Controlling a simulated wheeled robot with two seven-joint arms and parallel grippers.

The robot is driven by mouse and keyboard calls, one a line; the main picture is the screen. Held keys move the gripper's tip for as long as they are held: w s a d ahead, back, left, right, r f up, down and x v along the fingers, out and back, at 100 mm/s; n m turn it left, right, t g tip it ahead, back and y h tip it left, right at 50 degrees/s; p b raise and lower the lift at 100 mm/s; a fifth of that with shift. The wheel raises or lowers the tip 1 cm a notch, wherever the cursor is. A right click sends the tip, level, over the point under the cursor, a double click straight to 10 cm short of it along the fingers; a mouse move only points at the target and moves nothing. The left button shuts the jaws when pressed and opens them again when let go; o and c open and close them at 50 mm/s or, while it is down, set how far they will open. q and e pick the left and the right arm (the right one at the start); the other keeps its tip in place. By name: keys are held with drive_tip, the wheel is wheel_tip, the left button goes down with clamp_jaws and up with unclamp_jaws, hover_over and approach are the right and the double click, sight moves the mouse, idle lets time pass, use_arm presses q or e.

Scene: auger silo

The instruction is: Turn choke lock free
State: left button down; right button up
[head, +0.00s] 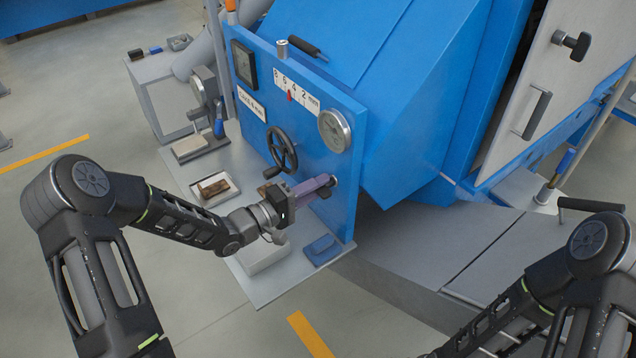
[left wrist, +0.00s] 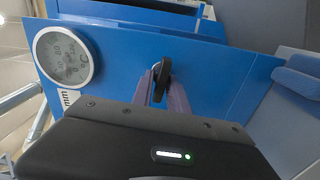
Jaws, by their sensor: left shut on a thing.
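The blue panel (head: 315,150) of the machine carries a black handle, the choke lock (left wrist: 164,78), low on its face. My left gripper (head: 322,187) reaches the panel below the round gauge, its purple-grey fingers shut on the choke lock. In the left wrist view the black handle stands upright between the fingertips, against the blue panel. The fingers hide part of it, and I cannot tell its turned position. My right arm (head: 545,285) shows at the lower right of the head view; its gripper is out of view.
A black handwheel (head: 281,148) sits close left of my left gripper. Above are a scale with a red pointer (head: 290,95) and a round gauge (head: 335,131). A grey shelf (head: 285,285) below holds a tray (head: 231,187) and a blue cloth-like item (head: 322,249).

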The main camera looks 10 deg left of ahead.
use_arm(q)
drive_tip(key=shift+f+n, duration=0.1)
drive_tip(key=shift+n, duration=0.4)
drive_tip(key=c, duration=1.5)
unclamp_jaws()
drive_tip(key=shift+s+a, duration=0.1)
drive_tip(key=shift+a, duration=0.05)
drive_tip(key=shift+s+a, duration=0.2)
drive_tip(key=shift+s, duration=0.05)
drive_tip(key=b+v, duration=0.1)
drive_tip(key=v, duration=0.6)
